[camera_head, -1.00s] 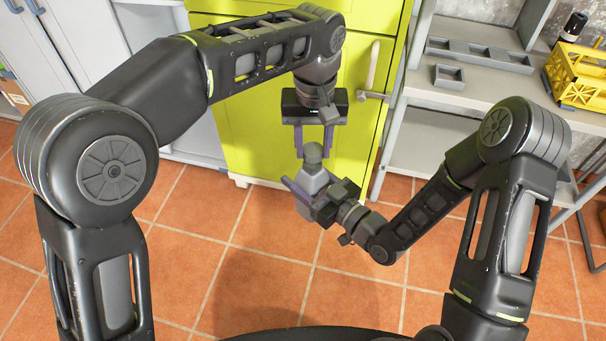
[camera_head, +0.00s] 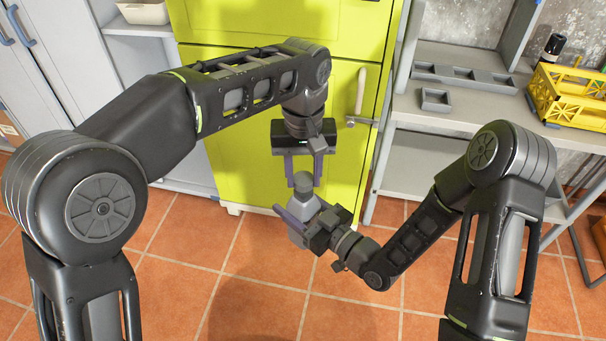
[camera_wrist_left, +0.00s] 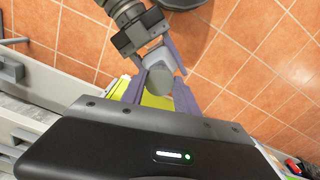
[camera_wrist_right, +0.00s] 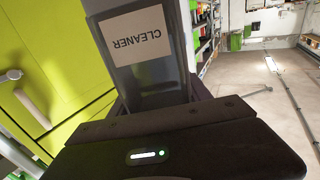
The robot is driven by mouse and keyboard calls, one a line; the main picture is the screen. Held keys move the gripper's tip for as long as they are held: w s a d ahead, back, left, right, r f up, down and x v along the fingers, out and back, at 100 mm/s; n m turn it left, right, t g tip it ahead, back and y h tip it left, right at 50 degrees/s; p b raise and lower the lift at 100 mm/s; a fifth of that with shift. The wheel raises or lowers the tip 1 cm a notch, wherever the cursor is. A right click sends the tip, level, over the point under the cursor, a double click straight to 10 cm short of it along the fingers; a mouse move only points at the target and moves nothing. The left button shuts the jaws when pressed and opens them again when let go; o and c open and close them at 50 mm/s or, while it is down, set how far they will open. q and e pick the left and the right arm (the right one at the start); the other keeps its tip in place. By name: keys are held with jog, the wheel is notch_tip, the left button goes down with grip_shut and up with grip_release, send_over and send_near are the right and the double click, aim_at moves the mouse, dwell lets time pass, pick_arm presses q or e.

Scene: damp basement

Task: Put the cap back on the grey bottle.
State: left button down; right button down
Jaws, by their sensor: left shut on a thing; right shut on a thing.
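The grey bottle (camera_head: 300,213) is held tilted in front of the lime cabinet, and its white label reading CLEANER is upside down in the right wrist view (camera_wrist_right: 140,45). My right gripper (camera_head: 296,217) is shut on the bottle's body. The dark grey cap (camera_head: 303,188) is at the bottle's top end, between the fingers of my left gripper (camera_head: 303,181), which points down and is shut on it. The left wrist view shows the cap (camera_wrist_left: 159,78) in front of the bottle. The contact between cap and neck is hidden, so I cannot tell whether the cap is seated.
The lime cabinet (camera_head: 240,150) stands close behind both grippers. A grey shelf unit (camera_head: 440,125) at the right holds small grey trays (camera_head: 435,99), a yellow crate (camera_head: 570,95) and a dark bottle (camera_head: 552,47). The tiled floor (camera_head: 250,270) below is clear.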

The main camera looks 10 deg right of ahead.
aim_at(304, 216)
pick_arm(q)
jog(key=shift+f, duration=0.1)
jog(key=shift+f, duration=0.85)
jog(key=shift+f, duration=0.55)
dwell(0.5)
